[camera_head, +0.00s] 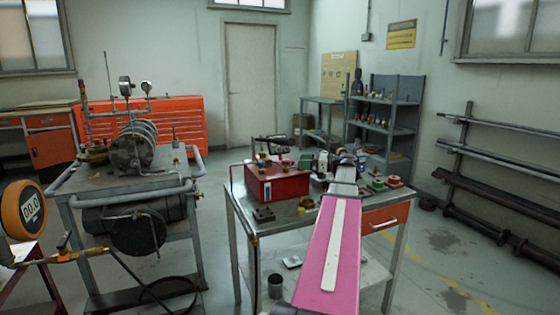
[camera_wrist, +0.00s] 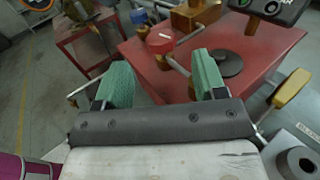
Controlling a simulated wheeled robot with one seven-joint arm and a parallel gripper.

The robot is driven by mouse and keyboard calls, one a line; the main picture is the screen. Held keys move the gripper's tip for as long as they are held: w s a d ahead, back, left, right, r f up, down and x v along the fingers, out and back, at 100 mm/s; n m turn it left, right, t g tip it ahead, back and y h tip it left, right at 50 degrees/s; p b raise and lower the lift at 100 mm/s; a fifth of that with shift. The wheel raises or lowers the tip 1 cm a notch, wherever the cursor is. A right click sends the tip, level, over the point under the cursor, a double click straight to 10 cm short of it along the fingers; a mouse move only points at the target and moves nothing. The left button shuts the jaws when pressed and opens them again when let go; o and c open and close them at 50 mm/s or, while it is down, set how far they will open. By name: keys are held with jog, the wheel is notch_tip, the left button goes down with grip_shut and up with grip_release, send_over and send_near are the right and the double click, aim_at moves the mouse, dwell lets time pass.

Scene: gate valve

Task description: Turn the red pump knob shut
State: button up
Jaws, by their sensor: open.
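The red pump knob (camera_wrist: 160,41), a round red cap with a pale line across its top, stands in the wrist view above a red box-shaped pump housing (camera_wrist: 138,56). The housing also shows on the workbench in the head view (camera_head: 262,186). My gripper (camera_wrist: 160,70) has two green-padded fingers, spread apart with nothing between them. No contact shows. The knob is too small to make out in the head view, and whether it is shut cannot be told.
A black device (camera_wrist: 268,10), a brass block (camera_wrist: 196,14) and a dark disc (camera_wrist: 229,63) sit near the knob. A yellow handle (camera_wrist: 290,88) is at right. The metal workbench (camera_head: 290,222) carries small parts. A machine stand (camera_head: 120,178) is left, with clear floor between.

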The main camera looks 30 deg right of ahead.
aim_at(286, 164)
jog(key=x, duration=0.9)
jog(key=shift+w+a, duration=0.15)
jog(key=shift+a, duration=0.05)
jog(key=c, duration=0.9)
